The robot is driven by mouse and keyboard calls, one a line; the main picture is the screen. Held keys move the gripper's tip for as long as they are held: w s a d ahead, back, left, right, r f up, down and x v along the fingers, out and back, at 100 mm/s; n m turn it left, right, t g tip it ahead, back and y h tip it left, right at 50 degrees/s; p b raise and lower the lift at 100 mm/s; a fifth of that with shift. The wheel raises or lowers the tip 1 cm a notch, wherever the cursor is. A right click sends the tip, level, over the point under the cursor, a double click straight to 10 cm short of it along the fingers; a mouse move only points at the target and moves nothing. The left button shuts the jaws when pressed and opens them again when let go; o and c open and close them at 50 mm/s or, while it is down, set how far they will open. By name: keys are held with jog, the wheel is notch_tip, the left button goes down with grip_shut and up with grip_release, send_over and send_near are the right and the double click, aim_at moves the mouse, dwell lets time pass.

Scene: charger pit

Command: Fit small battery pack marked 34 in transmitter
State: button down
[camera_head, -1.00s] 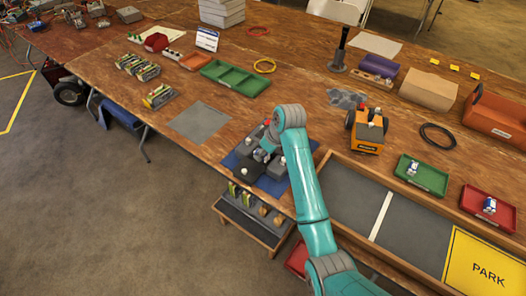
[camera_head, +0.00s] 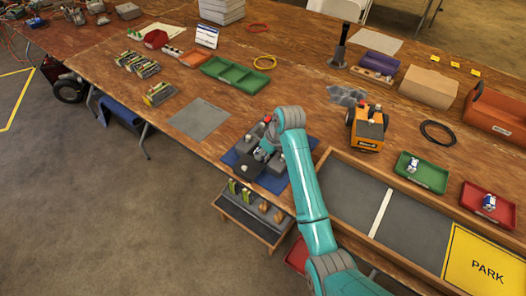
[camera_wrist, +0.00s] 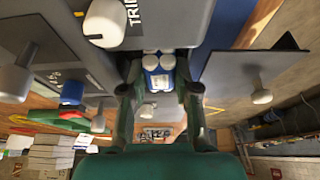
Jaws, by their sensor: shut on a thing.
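My gripper (camera_wrist: 160,98) is shut on a small battery pack (camera_wrist: 158,72), blue with white round cell ends, in the wrist view. No number on it can be read. The pack is at the edge of the dark grey transmitter (camera_wrist: 180,22), which carries white knobs and part of a "TRIM" label; I cannot tell whether pack and transmitter touch. A dark plate with a pale knob (camera_wrist: 250,72) stands to the right of the fingers. In the head view the transmitter (camera_head: 247,145) lies on a blue mat, and my gripper (camera_head: 263,153) is over it, largely hidden by my arm.
A green tray (camera_head: 435,182) and a red tray (camera_head: 479,211) at right each hold a blue-and-white pack. An orange vehicle (camera_head: 367,130) stands behind the sunken grey bay (camera_head: 345,190). A low shelf (camera_head: 240,220) sits below the table's front edge. A grey mat (camera_head: 200,119) is bare.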

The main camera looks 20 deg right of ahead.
jog(key=shift+f, duration=0.45)
jog(key=c, duration=0.8)
grip_release()
jog(key=shift+o, duration=0.2)
jog(key=v, duration=1.2)
jog(key=shift+f, duration=0.1)
